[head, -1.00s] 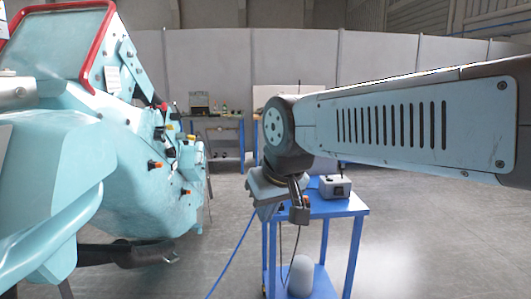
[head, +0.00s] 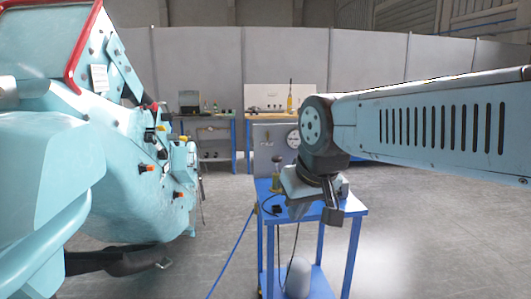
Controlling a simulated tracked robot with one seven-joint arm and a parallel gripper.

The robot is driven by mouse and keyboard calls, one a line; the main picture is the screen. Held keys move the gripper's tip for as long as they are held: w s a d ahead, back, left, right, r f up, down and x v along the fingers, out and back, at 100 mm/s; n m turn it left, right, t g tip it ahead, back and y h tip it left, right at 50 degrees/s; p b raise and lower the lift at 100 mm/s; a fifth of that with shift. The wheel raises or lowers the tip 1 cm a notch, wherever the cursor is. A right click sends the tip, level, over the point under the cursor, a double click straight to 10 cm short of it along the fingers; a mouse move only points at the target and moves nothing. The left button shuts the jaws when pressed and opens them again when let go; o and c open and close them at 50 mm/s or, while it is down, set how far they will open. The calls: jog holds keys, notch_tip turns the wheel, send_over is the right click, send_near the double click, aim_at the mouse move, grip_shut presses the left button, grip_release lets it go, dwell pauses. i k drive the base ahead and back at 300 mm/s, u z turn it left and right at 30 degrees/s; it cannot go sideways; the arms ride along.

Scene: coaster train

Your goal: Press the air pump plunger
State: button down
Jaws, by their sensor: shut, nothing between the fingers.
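The air pump (head: 277,183) appears to be the small upright brassy device at the left back of the blue cart top. Its plunger, with a dark round knob (head: 277,159), stands up. My gripper (head: 298,211) hangs down over the cart, to the right of the pump in the picture and nearer to me. It is shut and empty, with a visible gap to the knob. My wrist hides part of the cart top.
A grey panel with a round gauge (head: 293,139) stands behind the pump. A grey box (head: 343,186) is partly hidden behind my wrist. A large teal coaster car (head: 120,170) fills the left. A blue hose (head: 231,252) runs down from the cart (head: 355,212).

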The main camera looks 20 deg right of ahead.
aim_at(277, 159)
jog(key=z, duration=0.05)
jog(key=i, duration=1)
jog(key=u, duration=0.05)
